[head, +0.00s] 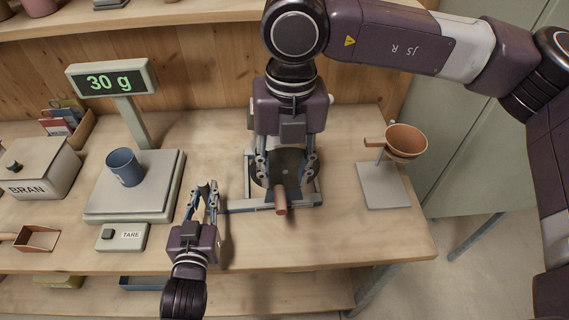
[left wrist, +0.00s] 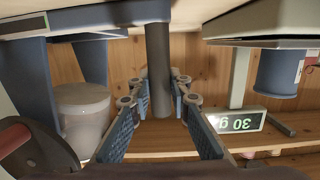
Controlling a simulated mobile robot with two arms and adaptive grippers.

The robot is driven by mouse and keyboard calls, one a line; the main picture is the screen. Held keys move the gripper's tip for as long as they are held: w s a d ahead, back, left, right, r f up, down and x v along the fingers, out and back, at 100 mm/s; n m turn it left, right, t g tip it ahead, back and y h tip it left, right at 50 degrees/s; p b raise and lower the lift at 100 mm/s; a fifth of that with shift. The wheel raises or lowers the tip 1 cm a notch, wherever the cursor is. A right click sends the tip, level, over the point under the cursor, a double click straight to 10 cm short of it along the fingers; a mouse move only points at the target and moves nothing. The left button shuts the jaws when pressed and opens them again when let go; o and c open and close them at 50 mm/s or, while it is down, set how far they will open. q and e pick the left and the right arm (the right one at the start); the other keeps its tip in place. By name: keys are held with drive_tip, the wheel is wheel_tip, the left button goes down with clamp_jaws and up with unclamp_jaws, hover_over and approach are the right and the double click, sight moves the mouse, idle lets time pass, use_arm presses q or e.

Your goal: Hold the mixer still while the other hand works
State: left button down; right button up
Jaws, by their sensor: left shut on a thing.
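The mixer (head: 312,190) stands mid-table in the head view, with a dark round top and a reddish-brown crank handle (head: 281,200) at its front. A grey bar (head: 240,206) sticks out from its left side. My left gripper (head: 207,187) is shut on this bar; the left wrist view shows the bar (left wrist: 160,60) between the fingers. A pale vessel (left wrist: 83,105) shows under the mixer's frame there. My right gripper (head: 286,178) is over the mixer top, fingers spread apart, near the crank handle. Its fingertips partly hide the mixer; contact with the handle is unclear.
A scale (head: 100,207) reading 30 g bears a blue cup (head: 124,167) at the left. A BRAN box (head: 45,165) and a scoop (head: 38,238) lie farther left. A copper-coloured funnel on a stand (head: 406,141) stands at the right. The table's front right is clear.

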sight(282, 207)
drive_tip(key=f, duration=1)
drive_tip(key=shift+a+f, duration=0.2)
drive_tip(key=shift+a, duration=0.05)
drive_tip(key=shift+c, duration=0.2)
